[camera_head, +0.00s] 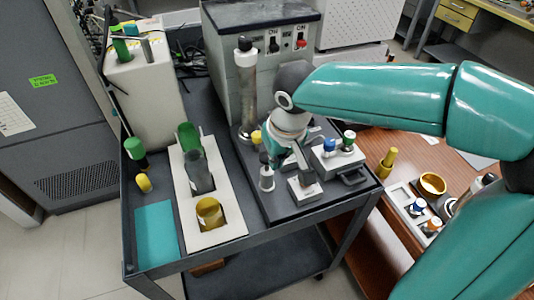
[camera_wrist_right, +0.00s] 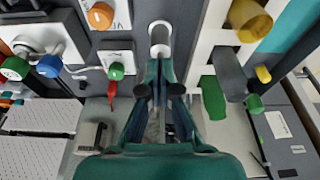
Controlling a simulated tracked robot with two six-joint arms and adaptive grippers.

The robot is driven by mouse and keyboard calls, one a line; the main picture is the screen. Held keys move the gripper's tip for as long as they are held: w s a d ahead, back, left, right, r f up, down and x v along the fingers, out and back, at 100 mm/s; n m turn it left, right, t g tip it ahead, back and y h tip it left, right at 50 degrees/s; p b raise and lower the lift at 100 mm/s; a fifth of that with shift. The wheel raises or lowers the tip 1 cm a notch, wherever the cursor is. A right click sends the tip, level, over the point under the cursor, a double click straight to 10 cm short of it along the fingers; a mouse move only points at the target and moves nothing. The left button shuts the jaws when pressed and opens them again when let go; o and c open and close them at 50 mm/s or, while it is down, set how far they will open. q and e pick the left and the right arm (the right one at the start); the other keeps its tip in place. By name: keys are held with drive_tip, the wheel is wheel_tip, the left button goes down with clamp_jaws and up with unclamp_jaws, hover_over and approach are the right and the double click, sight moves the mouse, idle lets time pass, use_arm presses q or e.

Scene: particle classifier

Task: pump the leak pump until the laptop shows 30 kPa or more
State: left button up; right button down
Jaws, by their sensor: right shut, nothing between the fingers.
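A small upright pale cylinder (camera_head: 267,179), which looks like the leak pump's plunger, stands on the dark cart top. It also shows in the right wrist view (camera_wrist_right: 160,36), straight ahead of the fingertips. My right gripper (camera_head: 270,160) points down just over it, and its fingers are together and empty. In the right wrist view the gripper (camera_wrist_right: 160,66) ends close to the cylinder's near end. I cannot tell whether they touch. No laptop or pressure reading shows in either view. My left gripper is not in view.
Right of the cylinder stand a small white block (camera_head: 306,189) and a white valve box (camera_head: 337,158) with coloured knobs. Left is a long white tray (camera_head: 211,238) with vessels. A tall glass column (camera_head: 246,90) stands behind. The turquoise mat (camera_head: 157,233) is bare.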

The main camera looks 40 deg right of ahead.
drive_tip(key=v, duration=0.9)
drive_tip(key=shift+f, duration=0.1)
idle(0.9)
drive_tip(key=shift+g, duration=0.8)
drive_tip(key=w+p, duration=0.1)
drive_tip(key=p, duration=0.2)
drive_tip(key=w+f+p, duration=0.1)
drive_tip(key=w+p, duration=0.1)
drive_tip(key=p, duration=0.1)
drive_tip(key=w+d+f+p, duration=0.1)
drive_tip(key=w+p, duration=0.1)
drive_tip(key=p, duration=0.1)
drive_tip(key=shift+w, duration=0.25)
drive_tip(key=shift+f, duration=0.1)
drive_tip(key=shift+w+f+b, duration=0.2)
drive_tip(key=shift+f+b, duration=1.1)
drive_tip(key=shift+f, duration=0.45)
drive_tip(key=shift+w+f+b, duration=0.2)
drive_tip(key=shift+f+b, duration=1.1)
drive_tip(key=shift+f, duration=0.4)
